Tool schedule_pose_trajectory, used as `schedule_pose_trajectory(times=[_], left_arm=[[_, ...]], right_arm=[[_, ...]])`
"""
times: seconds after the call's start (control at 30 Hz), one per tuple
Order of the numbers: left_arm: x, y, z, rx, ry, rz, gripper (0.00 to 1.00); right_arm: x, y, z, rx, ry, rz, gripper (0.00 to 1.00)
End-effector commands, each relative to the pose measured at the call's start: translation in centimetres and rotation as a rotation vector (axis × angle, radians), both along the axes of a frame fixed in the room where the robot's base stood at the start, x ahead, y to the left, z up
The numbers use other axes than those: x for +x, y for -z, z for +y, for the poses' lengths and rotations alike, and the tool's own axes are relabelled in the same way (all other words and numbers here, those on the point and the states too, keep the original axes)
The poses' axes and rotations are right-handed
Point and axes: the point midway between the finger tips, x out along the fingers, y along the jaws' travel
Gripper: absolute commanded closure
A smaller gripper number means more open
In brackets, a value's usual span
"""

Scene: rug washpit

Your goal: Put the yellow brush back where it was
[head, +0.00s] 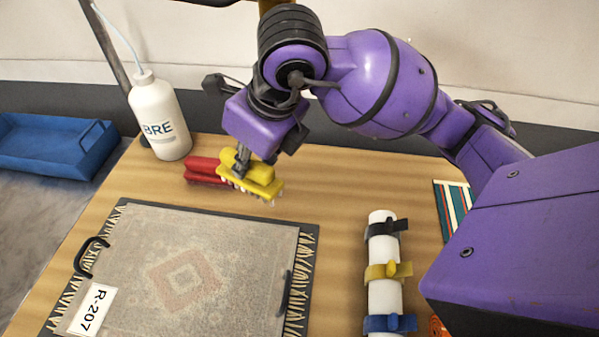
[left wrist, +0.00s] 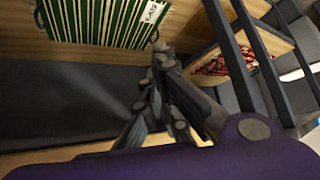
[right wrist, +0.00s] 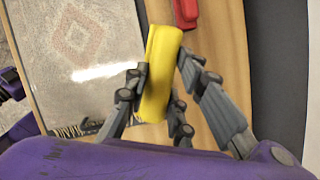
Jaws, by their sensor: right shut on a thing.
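The yellow brush (head: 262,182) is in my right gripper (head: 243,160), near the back of the wooden table. Pale bristles show along its lower edge. My right gripper is shut across its body, and the right wrist view shows the yellow brush (right wrist: 160,75) between the two fingers (right wrist: 160,95). A red brush (head: 203,168) lies just left of it, partly hidden behind it in the head view. I cannot tell whether the yellow brush touches the table. My left gripper (left wrist: 160,75) shows only in the left wrist view, its fingers together and empty.
A rug sample on a dark board (head: 250,225), tagged R-207, fills the front left. A white bottle (head: 160,120) stands at the back left, beyond it a blue tray (head: 60,145). A white roll with coloured clips (head: 383,295) lies right. Bare wood lies between the board and roll.

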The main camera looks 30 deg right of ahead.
Motion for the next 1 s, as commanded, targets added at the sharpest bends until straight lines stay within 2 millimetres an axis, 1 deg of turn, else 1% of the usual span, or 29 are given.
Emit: schedule_pose_trajectory(times=[0.03, 0.17, 0.33, 0.4, 0.5, 0.6, 0.77, 0.87, 1.0], left_arm=[[-0.4, 0.1, 0.1, 0.002, -0.001, 0.007, 1.00], [-1.0, 0.1, 0.4, 0.005, -0.003, 0.018, 1.00], [-0.8, -0.4, 0.4, 0.005, -0.004, 0.012, 1.00], [-0.7, -0.5, 0.4, 0.003, -0.004, 0.010, 1.00], [-0.3, -0.7, 0.3, 0.002, -0.002, 0.003, 1.00], [-0.1, -0.8, 0.2, 0.001, -0.001, -0.001, 1.00], [-0.1, -0.9, 0.1, -0.001, -0.001, -0.001, 1.00], [0.0, -1.0, 0.0, -0.001, 0.000, -0.002, 1.00], [-0.1, -0.9, 0.0, -0.001, 0.000, -0.001, 1.00]], right_arm=[[0.1, 0.5, -1.2, -0.005, 0.008, 0.004, 1.00], [0.7, 1.9, -4.3, -0.005, 0.010, 0.006, 1.00], [1.6, 3.6, -8.3, -0.004, 0.009, 0.005, 1.00], [1.9, 5.2, -9.3, -0.001, 0.007, 0.006, 1.00], [2.2, 6.9, -10.6, 0.000, 0.006, 0.005, 1.00], [2.4, 7.9, -11.5, -0.001, 0.003, 0.002, 1.00], [2.6, 8.7, -12.1, 0.000, 0.001, 0.000, 1.00], [2.7, 9.4, -12.7, 0.000, 0.003, 0.001, 1.00], [2.7, 11.7, -12.7, 0.001, 0.002, 0.003, 1.00]])
